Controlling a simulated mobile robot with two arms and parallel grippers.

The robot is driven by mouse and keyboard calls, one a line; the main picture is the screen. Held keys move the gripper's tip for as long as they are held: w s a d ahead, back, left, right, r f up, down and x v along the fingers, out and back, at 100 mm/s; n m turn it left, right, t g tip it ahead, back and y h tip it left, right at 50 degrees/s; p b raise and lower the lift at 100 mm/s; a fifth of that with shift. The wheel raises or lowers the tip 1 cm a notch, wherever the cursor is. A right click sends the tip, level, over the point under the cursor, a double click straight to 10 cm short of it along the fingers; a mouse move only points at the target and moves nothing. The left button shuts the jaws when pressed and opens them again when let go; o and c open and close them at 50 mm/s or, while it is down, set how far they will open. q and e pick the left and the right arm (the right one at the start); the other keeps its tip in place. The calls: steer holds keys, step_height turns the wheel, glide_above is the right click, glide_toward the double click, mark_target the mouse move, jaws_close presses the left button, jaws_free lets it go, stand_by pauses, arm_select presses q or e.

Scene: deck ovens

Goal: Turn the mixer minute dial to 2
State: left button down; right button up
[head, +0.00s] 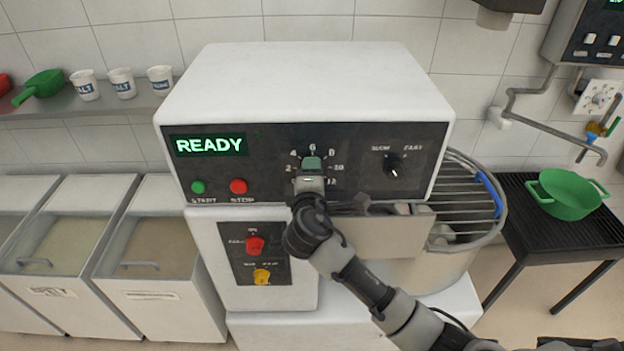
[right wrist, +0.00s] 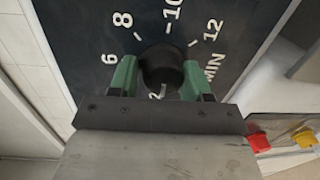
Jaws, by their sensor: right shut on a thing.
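The mixer minute dial (right wrist: 160,66) is a round black knob on the dark control panel, ringed by white numerals. My right gripper (right wrist: 160,75) is shut on it, with a green fingertip on each side. A white mark shows at the knob's lower edge in the right wrist view, close beside the numeral 2. The 6, 8, 10 and 12 show around the knob there. In the head view my right gripper (head: 312,165) covers the dial, so its pointer is hidden. The display (head: 210,145) reads READY. My left gripper is not in view.
A speed knob (head: 394,167) sits right of the dial. The green start button (head: 198,187) and red stop button (head: 238,186) are left of it. Red (head: 255,245) and yellow (head: 262,277) switches are below. A wire bowl guard (head: 465,195) stands at the right.

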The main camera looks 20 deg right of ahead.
steer(key=shift+f+m, duration=0.3)
steer(key=shift+f, duration=0.15)
steer(key=o, duration=0.7)
steer(key=shift+s, duration=0.1)
steer(key=shift+o, duration=0.6)
steer(key=shift+r, duration=0.15)
steer(key=b+v, duration=0.3)
steer(key=v, duration=0.7)
steer(key=shift+s, duration=0.35)
steer(key=shift+a, duration=0.1)
